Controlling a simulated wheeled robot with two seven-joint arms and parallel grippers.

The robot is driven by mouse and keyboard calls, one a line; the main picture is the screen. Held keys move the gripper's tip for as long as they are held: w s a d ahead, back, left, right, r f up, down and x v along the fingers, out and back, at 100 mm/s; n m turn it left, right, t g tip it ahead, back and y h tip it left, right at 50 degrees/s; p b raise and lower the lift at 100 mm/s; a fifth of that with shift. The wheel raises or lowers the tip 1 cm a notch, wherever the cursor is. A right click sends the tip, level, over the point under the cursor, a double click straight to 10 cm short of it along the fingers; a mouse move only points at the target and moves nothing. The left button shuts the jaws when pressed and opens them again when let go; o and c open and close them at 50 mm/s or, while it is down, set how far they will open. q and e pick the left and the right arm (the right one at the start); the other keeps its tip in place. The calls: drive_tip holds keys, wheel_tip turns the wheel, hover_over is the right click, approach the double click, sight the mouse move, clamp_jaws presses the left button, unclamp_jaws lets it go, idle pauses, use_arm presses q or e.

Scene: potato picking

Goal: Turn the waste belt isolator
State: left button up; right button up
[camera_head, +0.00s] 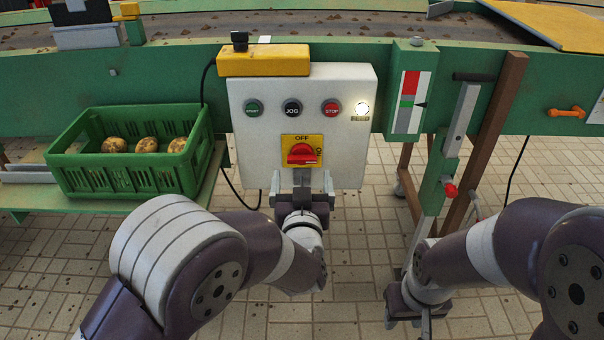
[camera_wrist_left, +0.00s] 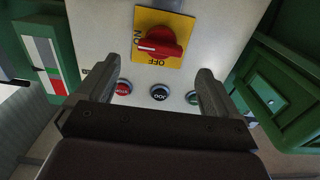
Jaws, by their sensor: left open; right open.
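The waste belt isolator is a red rotary handle (camera_head: 302,154) on a yellow plate marked OFF at the top, on a white control box (camera_head: 352,92). In the left wrist view the red handle (camera_wrist_left: 160,42) appears upside down. It lies crosswise, its white mark at the end by the ON label. My left gripper (camera_head: 302,184) is open and empty, just below and in front of the handle, with its fingers spread to either side. The handle is not between the fingertips in the wrist view. My right gripper (camera_head: 408,322) is open and low at the right, away from the box.
START, JOG and STOP buttons (camera_head: 292,108) and a lit lamp (camera_head: 361,109) sit above the isolator. A green crate (camera_head: 120,180) of potatoes stands at the left. A lever and brown post (camera_head: 495,130) stand to the right. A cable (camera_head: 235,190) hangs left of the box.

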sight(302, 161)
use_arm(q)
drive_tip(key=w, duration=0.2)
drive_tip(key=w+b, duration=0.1)
drive_tip(key=w, duration=0.2)
drive_tip(key=shift+w+f, duration=0.2)
drive_tip(key=shift+w, duration=0.05)
drive_tip(key=shift+w+r+b, duration=0.15)
drive_tip(key=shift+w+b, duration=0.15)
drive_tip(key=shift+w, duration=0.2)
drive_tip(key=c, duration=1.1)
drive_tip(key=shift+o, duration=0.3)
